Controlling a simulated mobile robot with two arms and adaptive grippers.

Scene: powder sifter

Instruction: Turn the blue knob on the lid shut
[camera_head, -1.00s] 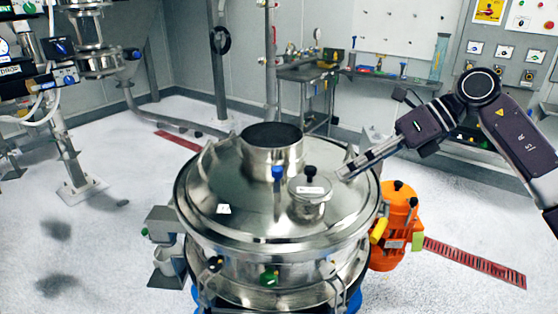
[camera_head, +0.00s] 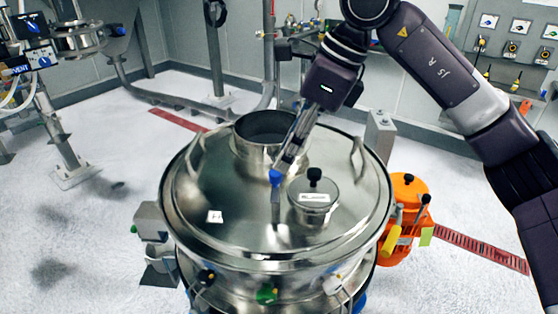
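The blue knob (camera_head: 275,177) sits on top of a short metal post on the round steel lid (camera_head: 203,189) of the sifter, in front of the wide central neck (camera_head: 250,149). My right gripper (camera_head: 284,166) reaches down from the upper right, its fingertips at the knob's upper right side. The fingers look close together, but their gap and any contact with the knob cannot be made out. My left gripper is out of view.
A small capped port (camera_head: 313,204) with a black knob stands just right of the blue knob. Lid handles (camera_head: 357,150) rise at the right. An orange motor (camera_head: 408,190) stands beside the sifter. The lid's left side is mostly clear.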

